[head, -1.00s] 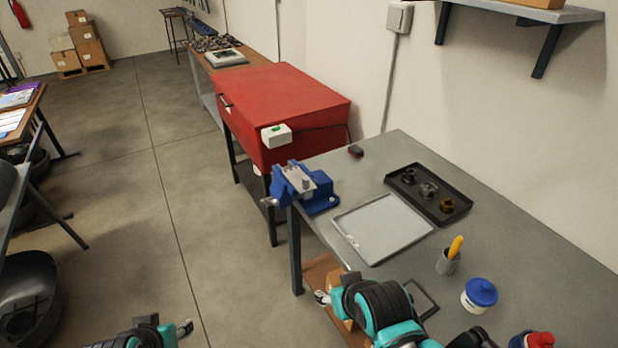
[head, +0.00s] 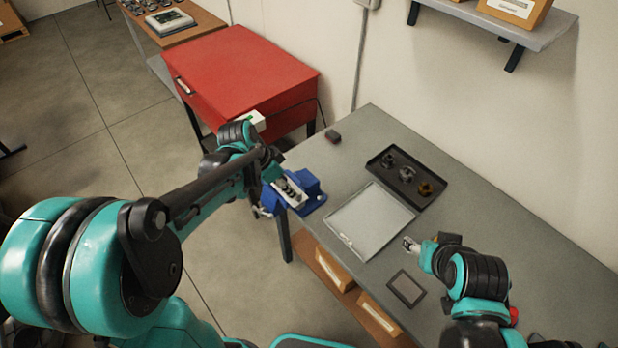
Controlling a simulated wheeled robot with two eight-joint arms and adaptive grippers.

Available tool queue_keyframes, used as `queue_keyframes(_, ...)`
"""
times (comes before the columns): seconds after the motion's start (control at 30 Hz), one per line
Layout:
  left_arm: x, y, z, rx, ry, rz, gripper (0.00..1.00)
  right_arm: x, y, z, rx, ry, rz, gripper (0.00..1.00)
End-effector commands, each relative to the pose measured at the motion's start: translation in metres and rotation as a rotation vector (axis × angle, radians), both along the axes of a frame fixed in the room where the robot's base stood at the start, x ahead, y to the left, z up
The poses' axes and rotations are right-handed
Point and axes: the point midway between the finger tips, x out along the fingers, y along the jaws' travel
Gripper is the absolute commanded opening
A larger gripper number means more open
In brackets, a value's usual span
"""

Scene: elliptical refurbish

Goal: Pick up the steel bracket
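A black tray (head: 381,177) on the grey workbench holds three small parts: a dark one (head: 388,160), a steel-grey one (head: 406,174) that looks like the steel bracket, and a brass-coloured one (head: 425,188). My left gripper (head: 287,188) is over the blue vise (head: 310,187) at the bench's left corner. Its fingers blend with the vise's light metal top, so their opening and any contact cannot be made out. My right gripper (head: 409,243) is above the bench, near the light flat panel's lower right corner, apart from the tray. Its fingers are too small to judge.
A dark-framed square (head: 406,288) lies near the bench's front edge. A red cabinet (head: 245,75) stands left of the bench. A wall shelf (head: 520,35) with boxes hangs above.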

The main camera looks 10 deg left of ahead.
Motion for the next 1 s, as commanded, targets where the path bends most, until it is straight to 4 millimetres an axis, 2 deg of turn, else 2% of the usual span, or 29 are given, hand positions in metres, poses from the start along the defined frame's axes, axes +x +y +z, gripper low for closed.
queue_keyframes(0.5, 0.020, -0.020, -0.064, 0.001, 0.001, -0.002, 0.43, 0.000, 0.000, -0.017, 0.000, 0.000, 0.000, 0.54)
queue_keyframes(0.83, 0.022, -0.022, -0.070, 0.001, 0.000, -0.001, 0.43, 0.000, 0.000, -0.018, 0.000, 0.000, 0.000, 0.54)
queue_keyframes(1.0, 0.022, -0.022, -0.070, 0.001, 0.000, -0.001, 0.00, 0.000, 0.000, -0.018, 0.000, 0.000, 0.000, 0.54)
